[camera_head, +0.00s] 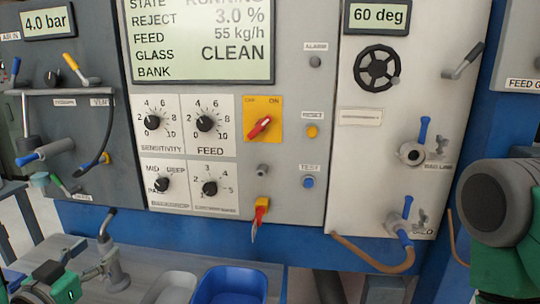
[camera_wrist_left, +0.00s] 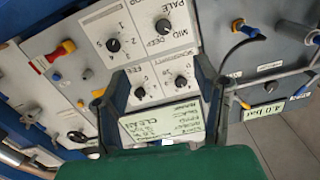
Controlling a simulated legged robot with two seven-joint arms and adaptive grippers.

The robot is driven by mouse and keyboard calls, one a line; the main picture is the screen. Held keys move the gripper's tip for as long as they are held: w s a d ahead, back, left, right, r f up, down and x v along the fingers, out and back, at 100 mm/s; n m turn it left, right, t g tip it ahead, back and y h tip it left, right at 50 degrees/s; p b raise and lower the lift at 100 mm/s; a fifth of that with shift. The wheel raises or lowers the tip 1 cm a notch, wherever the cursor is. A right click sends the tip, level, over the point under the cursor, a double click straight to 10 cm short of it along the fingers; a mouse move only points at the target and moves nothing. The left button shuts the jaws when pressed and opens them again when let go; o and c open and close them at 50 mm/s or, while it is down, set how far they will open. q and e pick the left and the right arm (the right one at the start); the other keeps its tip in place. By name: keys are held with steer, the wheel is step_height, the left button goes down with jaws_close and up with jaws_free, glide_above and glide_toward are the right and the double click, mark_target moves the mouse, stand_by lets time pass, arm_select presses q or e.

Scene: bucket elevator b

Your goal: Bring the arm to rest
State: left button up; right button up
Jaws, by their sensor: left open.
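My left gripper (camera_head: 108,258) shows at the lower left of the head view, in front of the blue lower edge of the machine. In the left wrist view its two fingers (camera_wrist_left: 152,82) stand apart. Only the panel shows between them, so it looks open and empty. The grey control panel (camera_head: 290,160) lies beyond the gripper, and the wrist view shows it upside down. A green and grey part of my right arm (camera_head: 500,215) is at the right edge of the head view. My right gripper is out of view.
A blue bin (camera_head: 238,285) and a grey bin (camera_head: 172,288) stand below the panel, right of my left gripper. A brown hose (camera_head: 372,262) hangs low.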

arm_select(q)
steer(key=s+d+f+g+b, duration=0.1)
steer(key=s+d+f+g, duration=0.15)
steer(key=f, duration=0.45)
steer(key=s+d+f+g+b, duration=0.1)
steer(key=s+f+g, duration=0.2)
steer(key=f, duration=0.4)
steer(key=s+d+f+g+b, duration=0.1)
steer(key=s+d+f+g, duration=0.15)
steer(key=f, duration=0.45)
steer(key=s+d+f+g+b, duration=0.1)
steer(key=s+f+g, duration=0.3)
steer(key=s, duration=0.5)
steer(key=s+d+f+n+g+y+b, duration=0.1)
steer(key=s+d+f+g, duration=0.2)
steer(key=s+f, duration=0.6)
steer(key=shift+s+n+g, duration=0.3)
steer(key=shift+s+g, duration=0.3)
steer(key=shift+g, duration=0.4)
arm_select(e)
steer(key=f, duration=0.5)
steer(key=shift+w+f, duration=0.25)
steer(key=shift+w, duration=0.1)
arm_select(q)
steer(key=shift+f, duration=0.15)
steer(key=shift+w, duration=0.1)
stand_by(2.0)
